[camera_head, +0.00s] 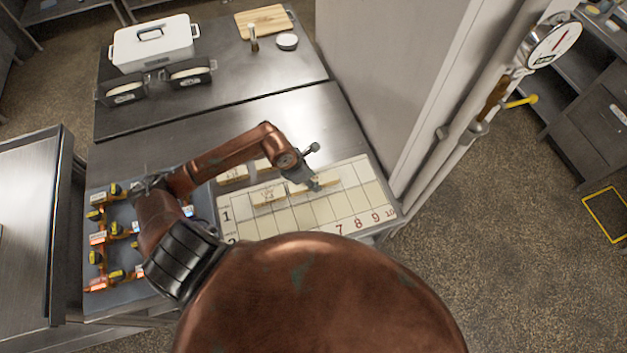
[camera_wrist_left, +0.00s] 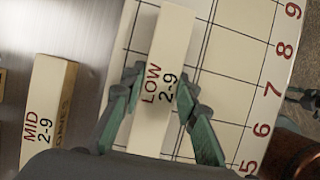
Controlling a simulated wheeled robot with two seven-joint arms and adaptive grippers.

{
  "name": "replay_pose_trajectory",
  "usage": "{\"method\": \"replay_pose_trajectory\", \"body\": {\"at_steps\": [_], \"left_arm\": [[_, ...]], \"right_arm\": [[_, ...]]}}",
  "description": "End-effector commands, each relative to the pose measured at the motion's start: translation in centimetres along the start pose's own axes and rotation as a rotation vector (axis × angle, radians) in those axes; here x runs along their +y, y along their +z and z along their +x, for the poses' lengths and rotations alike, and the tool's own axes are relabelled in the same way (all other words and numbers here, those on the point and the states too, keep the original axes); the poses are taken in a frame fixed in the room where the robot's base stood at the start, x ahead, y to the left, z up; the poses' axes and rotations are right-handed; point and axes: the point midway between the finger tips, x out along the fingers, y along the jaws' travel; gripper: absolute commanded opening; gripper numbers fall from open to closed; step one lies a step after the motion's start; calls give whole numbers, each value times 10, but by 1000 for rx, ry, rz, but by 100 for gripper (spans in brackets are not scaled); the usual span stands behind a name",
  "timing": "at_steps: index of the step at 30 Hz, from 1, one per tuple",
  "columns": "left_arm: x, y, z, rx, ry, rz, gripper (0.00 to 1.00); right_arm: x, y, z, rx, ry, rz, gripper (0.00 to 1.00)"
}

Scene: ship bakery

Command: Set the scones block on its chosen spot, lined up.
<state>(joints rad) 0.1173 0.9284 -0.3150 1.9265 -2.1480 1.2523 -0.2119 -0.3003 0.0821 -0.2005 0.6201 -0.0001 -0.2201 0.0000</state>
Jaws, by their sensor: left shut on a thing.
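My left gripper (camera_head: 303,184) is over the numbered white board (camera_head: 352,173). In the left wrist view its green fingers (camera_wrist_left: 163,92) are shut on both sides of a long pale block marked LOW 2-9 (camera_wrist_left: 170,45). In the head view this block (camera_head: 267,193) shows to the left of the gripper, and a part shows to its right. I cannot tell whether it touches the board. No scones name is readable on it. A similar block marked MID 2-9 (camera_wrist_left: 45,115) lies beside it; its side lettering is partly readable, ending in "ONES".
A tray (camera_head: 140,292) of small orange and yellow items stands left of the board. A white lidded box (camera_head: 150,55), two dark round-faced containers (camera_head: 125,93) and a wooden board (camera_head: 264,20) are at the back. A pale wall panel (camera_head: 385,70) rises close behind the board.

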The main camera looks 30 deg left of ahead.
Motion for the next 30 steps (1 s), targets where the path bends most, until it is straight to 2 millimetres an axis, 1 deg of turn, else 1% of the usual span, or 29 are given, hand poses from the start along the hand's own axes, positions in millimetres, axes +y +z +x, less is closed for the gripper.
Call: {"method": "replay_pose_trajectory", "body": {"at_steps": [1, 6, 9, 16, 19, 23, 30], "left_arm": [[0, -1, 2, 0, 0, 0, 29], [0, 0, 1, 0, 0, 0, 41], [0, 0, 1, 0, 0, 0, 46], [0, 0, 0, 0, 0, 0, 46], [0, 1, -3, 0, 1, 1, 46], [1, 0, -19, 2, 3, 4, 46], [1, -1, -70, 3, 5, 4, 46]], "right_arm": [[0, 0, 2, 0, 0, 0, 46], [0, 0, 1, 0, 0, 0, 46], [0, 0, 1, 0, 0, 0, 46], [-1, 0, 1, 1, -1, 1, 46], [-2, -1, -1, 1, -3, 2, 46], [-4, -1, 3, 1, -4, 2, 46], [-4, 0, 9, 0, -4, 2, 46]]}}
